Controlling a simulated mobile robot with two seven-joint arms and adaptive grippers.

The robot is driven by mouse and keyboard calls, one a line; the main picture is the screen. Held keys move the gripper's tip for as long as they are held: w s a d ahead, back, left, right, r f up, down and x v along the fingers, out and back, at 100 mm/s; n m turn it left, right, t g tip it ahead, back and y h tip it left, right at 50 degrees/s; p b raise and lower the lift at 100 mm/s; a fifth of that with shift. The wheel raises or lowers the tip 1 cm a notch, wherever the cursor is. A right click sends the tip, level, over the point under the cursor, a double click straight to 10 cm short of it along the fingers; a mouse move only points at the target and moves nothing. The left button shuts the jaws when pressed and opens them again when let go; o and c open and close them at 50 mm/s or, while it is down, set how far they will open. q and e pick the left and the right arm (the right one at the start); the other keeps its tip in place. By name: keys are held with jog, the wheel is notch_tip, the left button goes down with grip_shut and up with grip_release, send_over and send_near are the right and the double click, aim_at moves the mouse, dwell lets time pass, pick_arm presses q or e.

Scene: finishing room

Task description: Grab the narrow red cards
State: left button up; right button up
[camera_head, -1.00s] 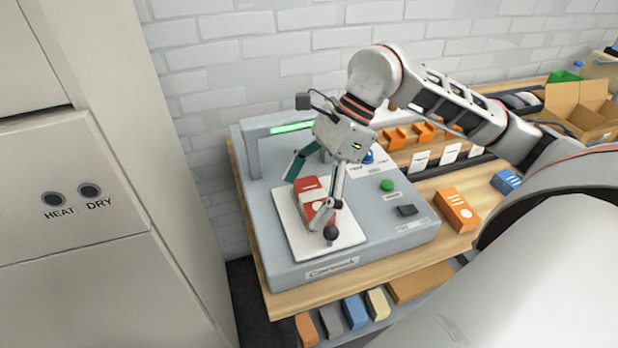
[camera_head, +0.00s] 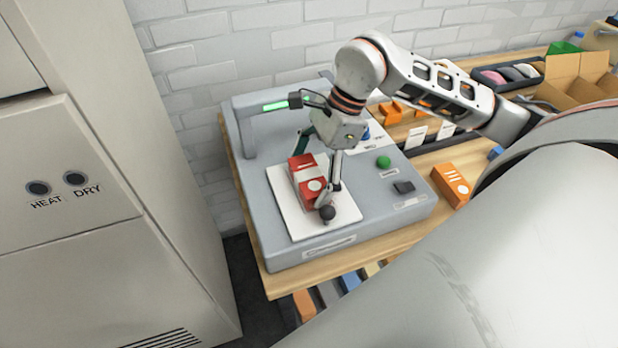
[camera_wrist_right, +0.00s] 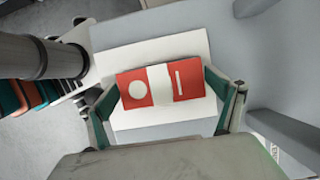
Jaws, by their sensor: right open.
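The narrow red cards (camera_head: 304,172) form a banded pack with a white middle strip, a white circle and a white bar. The pack lies on a white plate (camera_head: 340,213) on a grey machine. It also shows in the right wrist view (camera_wrist_right: 190,80). My right gripper (camera_head: 313,177) is open, low over the plate, one finger at each end of the pack. In the right wrist view the fingers flank the pack's short ends; whether they touch it I cannot tell. The far fingertip is partly hidden in the head view. My left gripper is out of view.
An orange box (camera_head: 451,186) lies to the right. A tall cabinet (camera_head: 75,240) stands left.

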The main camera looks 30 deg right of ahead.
jog(key=shift+f, duration=0.2)
jog(key=c, duration=1.1)
jog(key=shift+r, duration=0.1)
jog(key=shift+c, duration=0.2)
